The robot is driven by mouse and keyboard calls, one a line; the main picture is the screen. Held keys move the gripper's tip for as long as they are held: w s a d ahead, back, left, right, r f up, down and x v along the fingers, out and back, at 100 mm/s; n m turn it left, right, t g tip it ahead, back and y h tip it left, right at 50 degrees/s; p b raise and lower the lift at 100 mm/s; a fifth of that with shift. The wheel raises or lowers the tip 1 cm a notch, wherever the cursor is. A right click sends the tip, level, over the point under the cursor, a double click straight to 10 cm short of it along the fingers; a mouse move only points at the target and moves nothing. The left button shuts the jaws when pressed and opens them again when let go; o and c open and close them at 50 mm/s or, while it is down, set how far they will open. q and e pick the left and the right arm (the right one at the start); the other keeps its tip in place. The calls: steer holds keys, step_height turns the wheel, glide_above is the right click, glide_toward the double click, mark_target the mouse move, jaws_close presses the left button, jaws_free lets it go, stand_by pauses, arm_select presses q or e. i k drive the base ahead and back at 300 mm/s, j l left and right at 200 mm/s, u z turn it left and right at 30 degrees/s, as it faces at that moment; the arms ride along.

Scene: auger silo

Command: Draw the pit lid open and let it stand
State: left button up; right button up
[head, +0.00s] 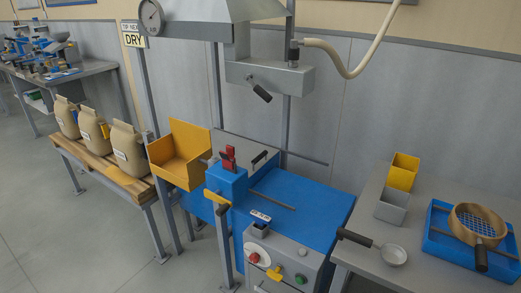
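The pit lid appears to be the grey plate (246,147) with a black bar handle (259,157), at the back left of the blue cabinet (310,205). It looks low and close to the blue top; I cannot tell its exact angle. A blue box with a red lever (229,158) stands in front of it and hides part of it. Neither of my grippers shows in the head view.
A yellow open bin (181,154) sits left of the plate. A grey spout unit (268,78) hangs above. A control panel (283,262) is at the front. A bench with a scoop (392,255) and sieve (478,222) stands right. Paper sacks (128,148) stand left.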

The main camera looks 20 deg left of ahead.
mark_target(250, 155)
steer(key=i+j+z, duration=0.25)
steer(key=j, duration=0.35)
steer(key=i+j+z, duration=0.25)
steer(key=i+j, duration=0.15)
steer(key=j, duration=0.25)
steer(key=i+j+z, duration=0.15)
steer(key=j, duration=0.2)
